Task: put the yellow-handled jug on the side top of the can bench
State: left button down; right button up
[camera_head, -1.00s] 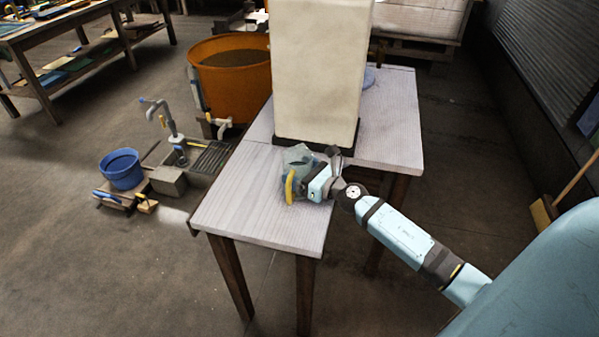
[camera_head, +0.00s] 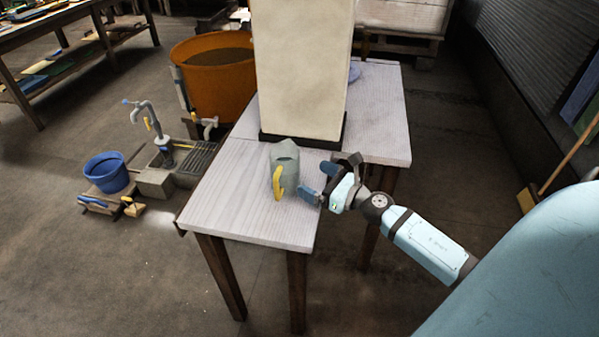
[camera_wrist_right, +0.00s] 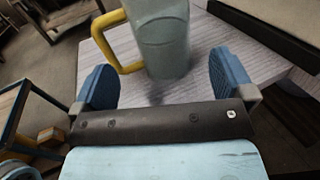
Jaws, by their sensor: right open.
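The jug (camera_head: 287,162) is grey-green with a yellow handle (camera_head: 278,183). It stands upright on the pale side top of the bench (camera_head: 232,190), in front of the tall cream block. In the right wrist view the jug (camera_wrist_right: 160,35) stands just beyond the fingertips, with its handle to the left. My right gripper (camera_head: 325,181) is open and empty, to the right of the jug and apart from it. Its two blue fingers (camera_wrist_right: 165,85) are spread wide in the wrist view. My left gripper is not in view.
The tall cream block (camera_head: 300,70) on a dark base stands behind the jug. An orange tub (camera_head: 215,85), a tap (camera_head: 145,115) and a blue bucket (camera_head: 107,173) are on the left. The bench's front left top is clear.

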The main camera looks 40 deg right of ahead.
jog(key=shift+s+d+f, duration=0.1)
jog(key=shift+s+d, duration=0.1)
jog(key=shift+s, duration=0.5)
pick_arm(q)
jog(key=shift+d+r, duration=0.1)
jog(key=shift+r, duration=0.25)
pick_arm(e)
jog(key=shift+s+d, duration=0.25)
jog(key=shift+s, duration=0.4)
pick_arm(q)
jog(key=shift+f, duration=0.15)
